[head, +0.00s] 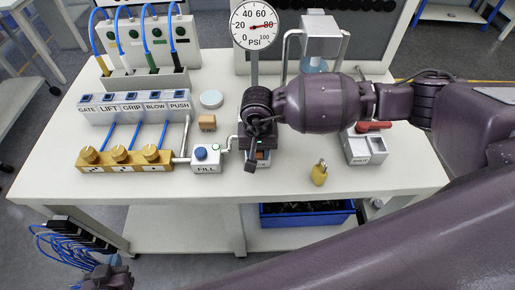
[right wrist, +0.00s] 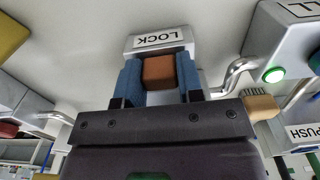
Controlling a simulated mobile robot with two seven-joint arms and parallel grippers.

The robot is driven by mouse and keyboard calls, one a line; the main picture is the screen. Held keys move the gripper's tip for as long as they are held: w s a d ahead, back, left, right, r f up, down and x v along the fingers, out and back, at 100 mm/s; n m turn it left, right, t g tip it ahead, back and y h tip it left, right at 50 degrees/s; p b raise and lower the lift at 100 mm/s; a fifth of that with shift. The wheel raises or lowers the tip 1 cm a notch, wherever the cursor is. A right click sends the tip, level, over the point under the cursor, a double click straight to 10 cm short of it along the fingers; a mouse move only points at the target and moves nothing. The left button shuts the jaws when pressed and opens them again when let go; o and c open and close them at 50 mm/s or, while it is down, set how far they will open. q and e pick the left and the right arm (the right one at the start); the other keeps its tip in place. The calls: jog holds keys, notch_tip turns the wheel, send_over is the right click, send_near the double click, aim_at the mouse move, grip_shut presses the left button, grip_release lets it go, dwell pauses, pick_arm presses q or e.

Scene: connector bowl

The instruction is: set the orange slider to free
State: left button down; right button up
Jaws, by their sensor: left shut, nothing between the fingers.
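The orange slider (right wrist: 158,72) shows in the right wrist view on a light housing (right wrist: 128,43), close to the end with the LOCK label (right wrist: 160,39). No FREE label is visible; the opposite end is hidden behind my gripper. My right gripper (right wrist: 160,78) has its blue fingers on either side of the slider, and they look closed against it. In the head view my right gripper (head: 254,150) points down over the housing and hides most of it. My left gripper (head: 106,279) is low at the bottom left, shut and empty, away from the table.
The FILL box (head: 206,157) with a blue knob stands just left of the housing, joined by a pipe. A yellow padlock (head: 319,172) and a box with a red handle (head: 374,127) are to the right. A pressure gauge (head: 255,25) stands behind. The front table edge is clear.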

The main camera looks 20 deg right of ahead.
jog(key=o, duration=0.4)
jog(key=shift+s, duration=0.2)
jog(key=shift+o, duration=0.2)
jog(key=shift+w, duration=0.1)
jog(key=shift+r, duration=0.55)
notch_tip(320, 180, up, 8)
jog(key=shift+b, duration=0.45)
jog(key=shift+r, duration=0.85)
